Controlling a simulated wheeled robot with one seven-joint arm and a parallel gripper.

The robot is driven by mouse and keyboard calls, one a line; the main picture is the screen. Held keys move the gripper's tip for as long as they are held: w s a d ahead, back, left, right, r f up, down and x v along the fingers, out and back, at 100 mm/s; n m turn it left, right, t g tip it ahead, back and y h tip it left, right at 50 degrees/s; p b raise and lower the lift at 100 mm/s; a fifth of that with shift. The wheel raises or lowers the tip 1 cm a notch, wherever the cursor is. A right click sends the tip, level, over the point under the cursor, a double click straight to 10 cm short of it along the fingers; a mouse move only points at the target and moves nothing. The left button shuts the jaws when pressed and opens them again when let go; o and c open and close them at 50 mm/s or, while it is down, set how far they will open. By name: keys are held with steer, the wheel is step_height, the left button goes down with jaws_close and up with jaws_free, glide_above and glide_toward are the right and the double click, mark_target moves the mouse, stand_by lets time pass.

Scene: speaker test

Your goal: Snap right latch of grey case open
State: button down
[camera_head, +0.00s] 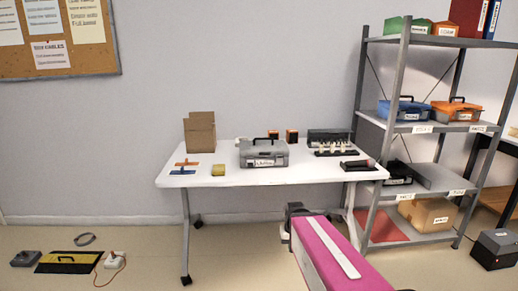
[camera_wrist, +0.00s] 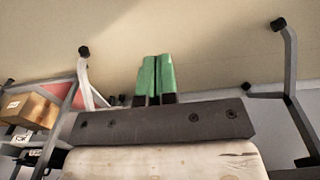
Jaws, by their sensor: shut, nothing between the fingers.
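The grey case (camera_head: 247,153) stands closed on the white table (camera_head: 225,182), in the head view. Its dark handle is on top and a white label is on its front. Its latches are too small to make out, so I cannot tell whether the right one is open. My gripper (camera_wrist: 155,78) shows green fingers close together, shut and empty, in the wrist view. They point at bare floor with table legs around, and the case is not in that view. In the head view my pink arm reaches toward the table's front edge, below and apart from the case; the fingertips are hidden there.
An open cardboard box (camera_head: 200,135) and a yellow block (camera_head: 218,170) lie left of the case. A dark rack with pale pieces (camera_head: 333,150) and a dark device (camera_head: 358,166) lie right. A metal shelf (camera_head: 400,85) stands at the right. The tabletop before the case is clear.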

steer(key=w+r, duration=0.7)
steer(key=w, duration=0.5)
steer(key=w+r, duration=0.8)
steer(key=r, duration=0.3)
steer(key=w+r+t, duration=0.1)
steer(key=w+r, duration=0.6)
steer(key=r, duration=0.4)
steer(key=w+r, duration=0.8)
steer(key=r, duration=0.4)
steer(key=shift+w+t, duration=0.3)
steer(key=shift+w, duration=0.05)
steer(key=shift+a, duration=0.1)
glide_above(280, 151)
steer(key=s, duration=0.2)
steer(key=f, duration=1)
steer(key=shift+a, duration=0.25)
steer(key=shift+s+f, duration=0.3)
steer(key=shift+f, duration=0.2)
steer(key=shift+s+f, duration=0.25)
steer(key=shift+f, duration=0.25)
steer(key=shift+s+f, duration=0.2)
steer(key=shift+f, duration=0.55)
steer(key=shift+s, duration=0.15)
